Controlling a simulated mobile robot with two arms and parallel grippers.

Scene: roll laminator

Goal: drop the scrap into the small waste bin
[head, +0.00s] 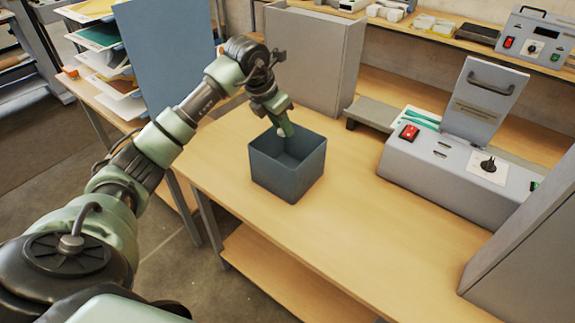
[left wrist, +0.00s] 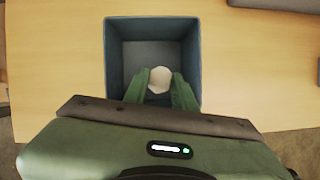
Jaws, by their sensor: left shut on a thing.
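The small waste bin (head: 287,165) is an open, square, blue-grey box on the wooden table. My left gripper (head: 283,130) is over the bin's opening, pointing down, near its back left side. In the left wrist view the gripper (left wrist: 160,84) is shut on a small whitish scrap (left wrist: 160,77). The scrap (head: 281,132) also shows as a pale speck at the fingertips in the head view. Below it in the left wrist view is the empty-looking bin (left wrist: 113,55). How far the scrap is above the bin floor is hard to tell. My right gripper is not in view.
The table (head: 340,225) is clear in front of the bin. A grey laminator (head: 445,175) with a red switch and raised lid stands to the right. A grey cabinet (head: 315,60) stands behind the bin. Left of it are a blue panel (head: 165,55) and paper trays (head: 100,45).

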